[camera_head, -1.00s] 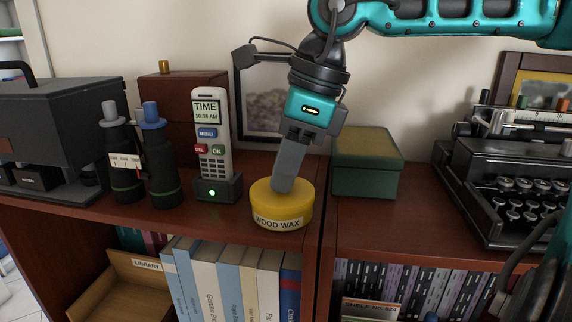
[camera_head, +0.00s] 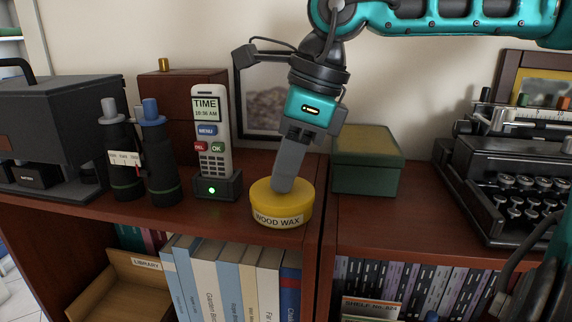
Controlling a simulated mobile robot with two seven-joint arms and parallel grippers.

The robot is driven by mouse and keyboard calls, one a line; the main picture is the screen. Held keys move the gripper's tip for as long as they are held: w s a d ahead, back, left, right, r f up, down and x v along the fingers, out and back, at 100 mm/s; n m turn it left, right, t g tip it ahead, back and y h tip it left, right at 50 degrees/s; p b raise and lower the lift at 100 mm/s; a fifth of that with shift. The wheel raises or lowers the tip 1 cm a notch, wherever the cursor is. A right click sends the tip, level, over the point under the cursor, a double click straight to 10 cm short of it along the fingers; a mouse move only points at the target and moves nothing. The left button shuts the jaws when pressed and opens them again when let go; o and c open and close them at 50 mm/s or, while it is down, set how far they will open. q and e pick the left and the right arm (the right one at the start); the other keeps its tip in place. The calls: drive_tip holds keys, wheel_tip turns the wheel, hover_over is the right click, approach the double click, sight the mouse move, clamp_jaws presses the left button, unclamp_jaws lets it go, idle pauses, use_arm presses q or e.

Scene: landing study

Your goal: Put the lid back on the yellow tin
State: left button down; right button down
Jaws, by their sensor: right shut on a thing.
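The round yellow tin (camera_head: 296,215), labelled "WOOD WAX", stands upright near the front edge of the brown shelf top. A yellow disc-shaped top, seemingly the lid (camera_head: 262,192), lies level over the tin. I cannot tell whether it is fully seated. My right gripper (camera_head: 282,186) comes down from above, slightly tilted. Its fingers are shut at the middle of the lid, and they hide what they grip there. My left gripper is not in view.
A grey handset in a dark stand (camera_head: 217,185) and black binoculars (camera_head: 160,165) stand left of the tin. A green box (camera_head: 366,178) is behind right, and a typewriter (camera_head: 510,190) farther right. The shelf's front edge is close to the tin.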

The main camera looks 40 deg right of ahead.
drive_tip(key=c, duration=1)
unclamp_jaws()
drive_tip(key=shift+o, duration=0.5)
drive_tip(key=o, duration=0.4)
drive_tip(key=shift+r+p, duration=2.85)
drive_tip(key=shift+r, duration=0.7)
clamp_jaws()
